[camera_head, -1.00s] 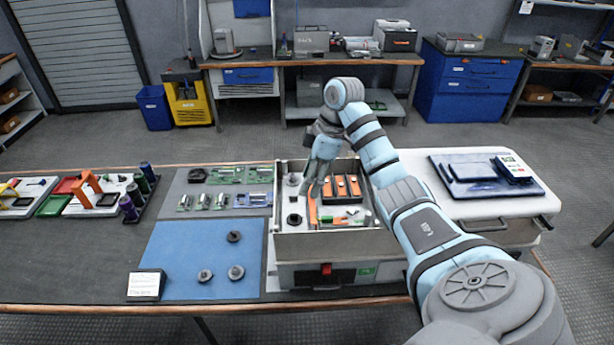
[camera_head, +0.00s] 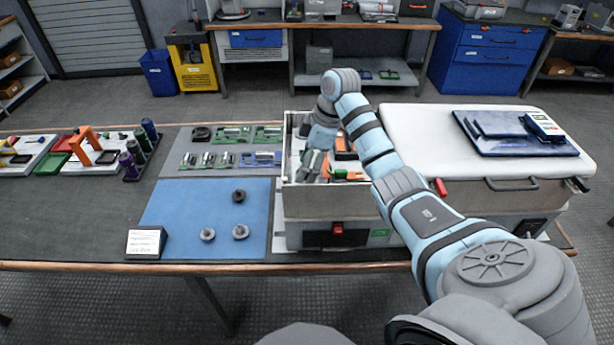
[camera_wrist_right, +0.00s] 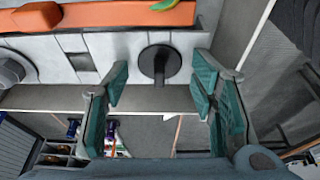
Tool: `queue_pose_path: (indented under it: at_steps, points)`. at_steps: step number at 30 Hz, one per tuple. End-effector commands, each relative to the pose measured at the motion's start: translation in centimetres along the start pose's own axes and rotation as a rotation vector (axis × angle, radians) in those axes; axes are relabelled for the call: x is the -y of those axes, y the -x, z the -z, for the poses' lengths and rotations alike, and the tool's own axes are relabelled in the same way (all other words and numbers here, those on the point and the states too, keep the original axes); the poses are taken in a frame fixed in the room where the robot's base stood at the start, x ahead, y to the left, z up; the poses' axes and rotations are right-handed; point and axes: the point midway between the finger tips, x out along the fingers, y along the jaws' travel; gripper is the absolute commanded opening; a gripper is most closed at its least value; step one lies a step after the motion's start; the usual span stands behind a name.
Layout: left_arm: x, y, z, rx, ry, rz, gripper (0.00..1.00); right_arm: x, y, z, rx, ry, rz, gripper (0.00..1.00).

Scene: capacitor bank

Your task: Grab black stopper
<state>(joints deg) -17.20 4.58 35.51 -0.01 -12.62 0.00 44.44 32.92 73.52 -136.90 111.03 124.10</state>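My right gripper (camera_wrist_right: 160,88) is open, with one teal finger on each side of the stopper's line and the stopper apart from both. In the head view my right gripper (camera_head: 312,163) is down in the open box (camera_head: 330,197), and the stopper there is hidden. A black round stopper-like part (camera_head: 239,196) and two greyer ones (camera_head: 207,234) lie on the blue mat (camera_head: 170,210). My left gripper is out of view.
An orange part (camera_wrist_right: 120,16) lies farther inside. Green circuit boards (camera_head: 225,159) lie left of the box. A white case lid (camera_head: 420,130) with dark blue trays is at the right.

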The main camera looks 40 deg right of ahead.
Motion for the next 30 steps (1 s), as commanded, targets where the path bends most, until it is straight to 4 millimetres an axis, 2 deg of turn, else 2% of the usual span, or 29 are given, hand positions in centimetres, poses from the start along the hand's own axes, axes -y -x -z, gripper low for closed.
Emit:
queue_pose_path:
  at_steps: [4,11,14,30]
  points:
    - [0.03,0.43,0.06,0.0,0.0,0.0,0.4,0.05,0.21,0.11,0.004,0.001,0.004,0.45]
    - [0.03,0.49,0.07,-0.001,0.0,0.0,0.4,0.03,0.27,0.16,0.004,0.001,0.003,0.08]
    - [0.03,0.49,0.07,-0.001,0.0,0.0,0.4,0.01,0.31,0.15,0.003,0.001,0.002,0.01]
    - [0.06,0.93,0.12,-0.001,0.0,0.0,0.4,0.04,0.7,0.06,0.004,-0.003,0.003,0.0]
